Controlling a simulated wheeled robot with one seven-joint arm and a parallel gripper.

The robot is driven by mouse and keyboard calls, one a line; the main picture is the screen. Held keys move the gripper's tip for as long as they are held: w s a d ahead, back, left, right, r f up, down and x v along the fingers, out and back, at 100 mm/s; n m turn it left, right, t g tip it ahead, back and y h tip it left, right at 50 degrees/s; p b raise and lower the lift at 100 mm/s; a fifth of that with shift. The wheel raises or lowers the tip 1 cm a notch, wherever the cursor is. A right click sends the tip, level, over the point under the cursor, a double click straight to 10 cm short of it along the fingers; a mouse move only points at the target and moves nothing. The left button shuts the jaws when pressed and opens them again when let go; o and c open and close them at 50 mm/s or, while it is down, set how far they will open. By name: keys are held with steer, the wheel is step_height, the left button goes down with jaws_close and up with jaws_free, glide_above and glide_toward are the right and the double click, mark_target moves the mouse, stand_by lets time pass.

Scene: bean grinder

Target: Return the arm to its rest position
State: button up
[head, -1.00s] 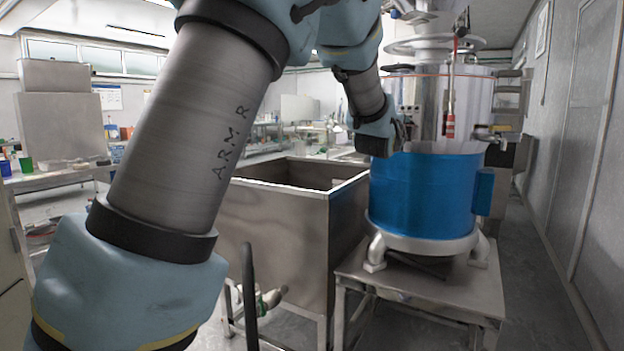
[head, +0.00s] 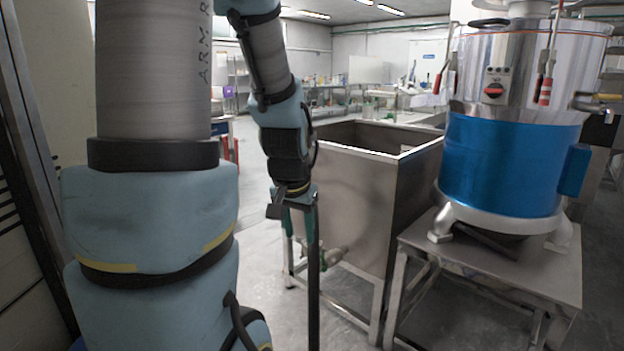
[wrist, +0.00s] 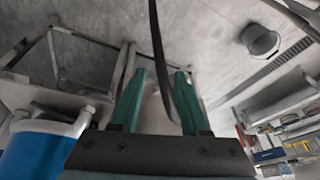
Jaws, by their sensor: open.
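My arm rises at the left of the head view and bends down again near the middle. My gripper (head: 299,228) hangs pointing down in front of the left side of the steel tub, apart from the grinder. Its green fingers are apart with nothing held between them. In the wrist view my gripper (wrist: 156,88) shows the same spread fingers above the grey floor. The bean grinder (head: 505,165), with its steel top and blue lower drum, stands at the right. Its blue drum (wrist: 40,155) also shows at the lower left of the wrist view.
The open steel tub (head: 352,205) stands on legs between my gripper and the grinder. The grinder's metal stand (head: 490,262) is at the lower right. A dark upright bar (head: 313,290) shows just below my gripper. Cluttered benches fill the back. Floor left of the tub is clear.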

steer(key=s+a+n+g+p, duration=0.1)
steer(key=s+a+n+g, duration=0.2)
steer(key=s, duration=0.4)
step_height(320, 180, up, 12)
steer(key=a+p, duration=0.1)
steer(key=p, duration=1.2)
steer(key=shift+t+y, duration=0.3)
steer(key=shift+t, duration=0.1)
steer(key=shift+w, duration=0.1)
